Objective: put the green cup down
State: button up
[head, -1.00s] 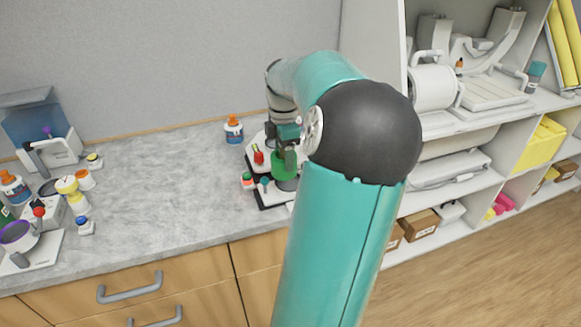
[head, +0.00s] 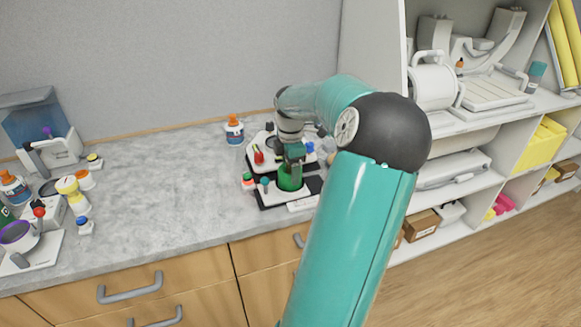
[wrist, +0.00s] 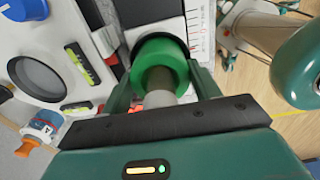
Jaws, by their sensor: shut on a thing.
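The green cup (head: 290,180) is between the fingers of my gripper (head: 291,162), which is shut on it. In the wrist view the cup (wrist: 160,58) looks like a thick green ring with a grey cylinder showing in its middle, and a finger stands on each side of it. The cup is at a dark round spot on the white-and-black device (head: 272,197) on the counter. I cannot tell whether its base touches the device, as its underside is hidden.
An orange-capped bottle (head: 234,130) stands behind the device, to the left. The grey counter (head: 160,190) is clear in the middle. More lab items, including a purple-rimmed cup (head: 17,234), stand at its left end. White shelves (head: 470,130) rise at the right.

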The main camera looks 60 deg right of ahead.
jog(key=shift+f, duration=0.15)
jog(key=o, duration=1.2)
notch_tip(320, 180, up, 13)
jog(key=shift+f, duration=0.2)
